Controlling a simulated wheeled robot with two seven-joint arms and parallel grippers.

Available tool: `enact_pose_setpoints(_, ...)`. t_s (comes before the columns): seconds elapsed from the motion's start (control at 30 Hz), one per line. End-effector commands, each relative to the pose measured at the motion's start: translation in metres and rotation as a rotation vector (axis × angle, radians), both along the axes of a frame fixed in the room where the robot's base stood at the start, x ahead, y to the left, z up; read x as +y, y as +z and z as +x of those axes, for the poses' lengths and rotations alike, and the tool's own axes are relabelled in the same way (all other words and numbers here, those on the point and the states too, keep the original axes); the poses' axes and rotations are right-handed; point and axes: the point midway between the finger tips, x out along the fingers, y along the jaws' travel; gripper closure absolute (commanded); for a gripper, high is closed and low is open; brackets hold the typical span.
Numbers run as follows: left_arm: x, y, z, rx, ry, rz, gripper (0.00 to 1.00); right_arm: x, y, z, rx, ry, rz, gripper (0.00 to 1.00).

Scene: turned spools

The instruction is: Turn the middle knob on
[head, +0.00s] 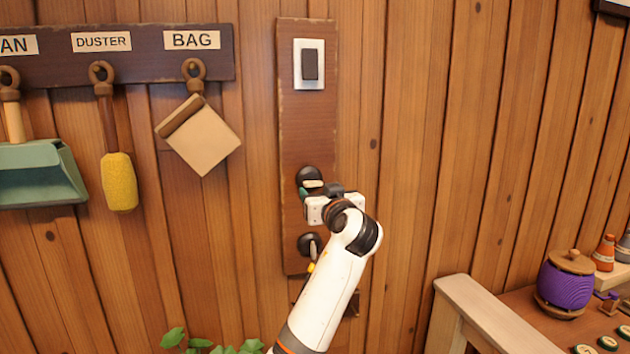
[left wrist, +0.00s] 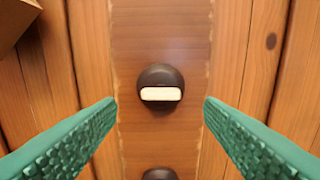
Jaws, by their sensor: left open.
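A tall dark wooden panel (head: 306,130) on the plank wall carries a rocker switch (head: 310,65) at the top, a middle knob (head: 309,174) below it, and a lower knob (head: 308,243). The middle knob is round and dark with a cream bar; in the left wrist view the middle knob (left wrist: 160,76) has its bar lying horizontal. My left gripper (head: 311,191) is open in front of this knob. Its green fingers stand to either side of the knob, with gaps visible between them and it. The gripper partly hides the knob in the head view. My right gripper is not in view.
A rack (head: 135,62) at left holds a dustpan (head: 40,172), a yellow duster (head: 119,182) and a bag (head: 203,137). A wooden bench (head: 480,310) with a purple spool (head: 566,285) stands at right. Leaves show at the bottom. The wall right of the panel is bare.

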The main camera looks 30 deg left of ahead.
Motion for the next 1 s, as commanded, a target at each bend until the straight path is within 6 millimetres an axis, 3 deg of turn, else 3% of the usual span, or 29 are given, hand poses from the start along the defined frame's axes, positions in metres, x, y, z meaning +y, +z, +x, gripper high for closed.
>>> enact_pose_setpoints(0.1,0.018,0.004,0.014,0.002,0.002,0.002,0.38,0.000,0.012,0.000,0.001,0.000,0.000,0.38)
enact_pose_setpoints(0.3,0.035,0.001,0.031,0.002,0.000,0.001,0.38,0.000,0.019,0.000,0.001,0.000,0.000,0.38)
enact_pose_setpoints(0.67,0.040,0.000,0.035,0.001,-0.002,0.001,0.38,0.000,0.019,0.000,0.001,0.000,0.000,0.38)
enact_pose_setpoints(0.7,0.040,0.000,0.035,0.001,-0.002,0.001,0.40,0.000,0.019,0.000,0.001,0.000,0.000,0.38)
enact_pose_setpoints(0.97,0.039,-0.001,0.035,0.001,-0.002,0.001,0.82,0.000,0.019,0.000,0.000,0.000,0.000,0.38)
enact_pose_setpoints(1.0,0.039,-0.001,0.035,0.001,-0.002,0.001,0.83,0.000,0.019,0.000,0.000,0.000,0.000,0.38)
